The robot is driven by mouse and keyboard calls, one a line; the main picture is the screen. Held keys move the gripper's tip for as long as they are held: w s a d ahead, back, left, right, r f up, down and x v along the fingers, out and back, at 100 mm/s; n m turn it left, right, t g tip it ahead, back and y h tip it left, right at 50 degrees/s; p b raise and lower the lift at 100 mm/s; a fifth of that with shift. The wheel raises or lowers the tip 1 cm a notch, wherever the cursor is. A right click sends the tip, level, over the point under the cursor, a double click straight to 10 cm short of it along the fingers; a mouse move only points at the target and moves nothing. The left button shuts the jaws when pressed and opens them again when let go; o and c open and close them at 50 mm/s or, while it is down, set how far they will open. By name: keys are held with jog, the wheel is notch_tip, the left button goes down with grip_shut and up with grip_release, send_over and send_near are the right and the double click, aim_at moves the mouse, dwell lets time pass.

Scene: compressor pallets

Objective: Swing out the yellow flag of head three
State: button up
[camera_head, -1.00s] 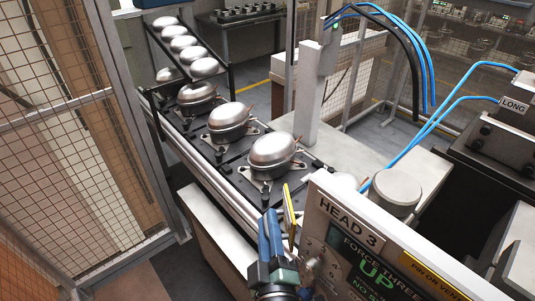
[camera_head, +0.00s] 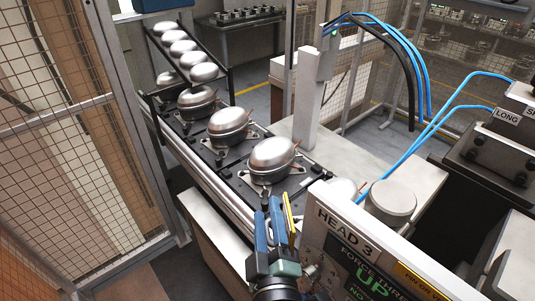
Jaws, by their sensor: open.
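The yellow flag (camera_head: 289,213) is a thin upright strip at the left end of the panel labelled HEAD 3 (camera_head: 336,232). My gripper (camera_head: 269,209) comes up from the bottom middle, with two blue fingers pointing up and away. The fingers are apart and nothing shows between them. The flag stands just right of the right finger; I cannot tell whether they touch. The lower part of the flag is hidden by the gripper. The panel's green display (camera_head: 372,283) reads "FORCE THRE..." and "UP", cut off at the bottom edge.
Silver compressors (camera_head: 271,156) on black pallets line the conveyor (camera_head: 205,167) beyond my gripper. A grey post (camera_head: 311,105) and a round white cap (camera_head: 392,198) stand to the right, with blue hoses (camera_head: 430,134). Mesh fencing (camera_head: 85,140) closes the left side.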

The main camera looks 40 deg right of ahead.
aim_at(268, 233)
jog(key=shift+r, duration=2.15)
